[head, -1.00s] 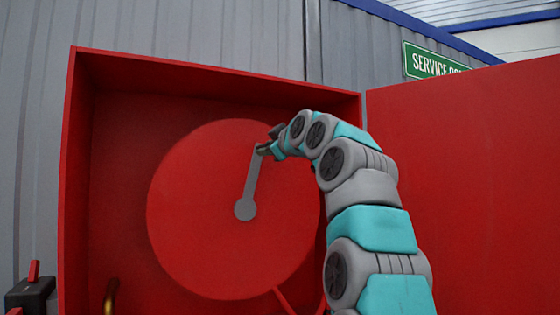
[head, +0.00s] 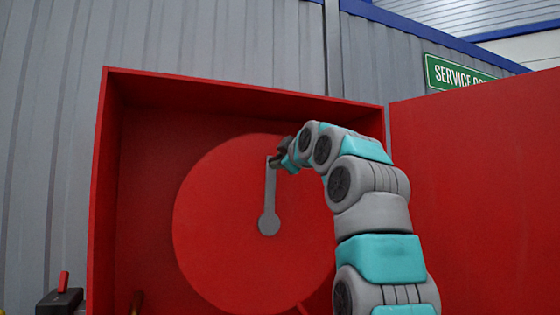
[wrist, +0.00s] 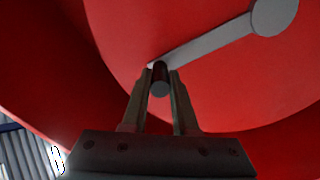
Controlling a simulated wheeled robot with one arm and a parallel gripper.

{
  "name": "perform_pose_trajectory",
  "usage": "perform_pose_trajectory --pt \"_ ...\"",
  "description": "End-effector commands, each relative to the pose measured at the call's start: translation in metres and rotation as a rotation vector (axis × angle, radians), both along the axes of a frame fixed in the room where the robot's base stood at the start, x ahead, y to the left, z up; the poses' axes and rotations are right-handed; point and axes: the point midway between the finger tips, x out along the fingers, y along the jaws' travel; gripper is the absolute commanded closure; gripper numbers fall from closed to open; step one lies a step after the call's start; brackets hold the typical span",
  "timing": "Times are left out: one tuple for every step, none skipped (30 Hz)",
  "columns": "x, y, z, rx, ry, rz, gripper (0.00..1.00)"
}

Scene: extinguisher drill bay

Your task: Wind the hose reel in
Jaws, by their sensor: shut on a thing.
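The red round hose reel (head: 230,240) sits inside an open red cabinet (head: 107,200). A grey crank arm (head: 270,200) runs from the hub up to its handle, so it points nearly straight up in the head view. My gripper (head: 277,162) is at the top end of the crank. In the wrist view my gripper (wrist: 160,88) is shut on the dark crank handle (wrist: 160,73), with a finger on each side. The crank arm (wrist: 210,42) leads from there to the hub (wrist: 274,14).
The red cabinet door (head: 470,190) stands open on the right. A dark box with a red lever (head: 62,298) is at the lower left. A green sign (head: 455,74) hangs behind.

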Motion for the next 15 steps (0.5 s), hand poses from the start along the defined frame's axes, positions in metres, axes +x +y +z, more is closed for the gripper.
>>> perform_pose_trajectory --pt "0.0 0.0003 0.0007 0.0 -0.001 0.0 1.0" --pt "0.0 0.0002 0.0005 0.0 -0.001 0.0 1.0" --pt "0.0 0.0002 0.0006 0.0 -0.001 0.0 0.68" --pt "0.0 0.0002 0.0006 0.0 -0.001 0.0 0.65" --pt "0.0 0.0002 0.0005 0.0 -0.001 0.0 0.61" --pt "0.0001 0.0001 0.0006 0.0 -0.001 0.0 0.57" --pt "0.0 0.0001 0.0006 0.001 -0.001 0.0 0.54" --pt "0.0 0.0001 0.0006 0.001 -0.001 0.0 0.5" --pt "0.0 0.0001 0.0004 0.001 -0.001 0.0 0.46" --pt "0.0 0.0 0.0004 0.001 -0.001 0.0 0.43" --pt "-0.0001 0.0 0.0005 0.001 -0.001 0.0 0.43" --pt "-0.0001 -0.0001 0.0004 0.001 -0.001 0.0 0.43" --pt "-0.0001 -0.0001 0.0004 0.001 -0.001 0.0 0.43" --pt "-0.0001 -0.0001 0.0004 0.001 -0.001 0.0 0.43" --pt "-0.0001 -0.0001 0.0004 0.001 0.0 -0.001 0.43"
